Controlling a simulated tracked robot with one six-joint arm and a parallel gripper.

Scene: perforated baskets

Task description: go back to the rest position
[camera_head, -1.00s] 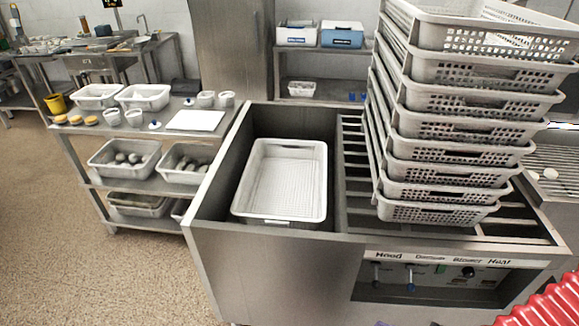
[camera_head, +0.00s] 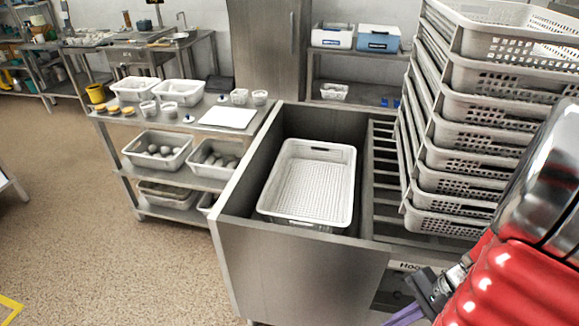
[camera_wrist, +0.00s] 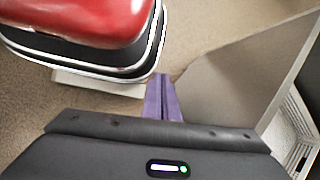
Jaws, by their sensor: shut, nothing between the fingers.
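My gripper (camera_wrist: 160,95) shows its two purple fingers side by side and shut in the wrist view, with nothing between them. In the head view a purple finger (camera_head: 403,314) shows at the bottom edge, low in front of the steel counter. My red and chrome arm fills the lower right and covers part of the counter's front panel. In the wrist view the fingers point over the speckled floor, beside a grey metal panel (camera_wrist: 235,75).
An empty white perforated basket (camera_head: 308,190) sits in the steel counter's well (camera_head: 262,165). A tall stack of similar baskets (camera_head: 465,157) stands on the rack to its right. A shelf unit (camera_head: 150,185) with tubs stands left. Open floor (camera_head: 90,250) lies at lower left.

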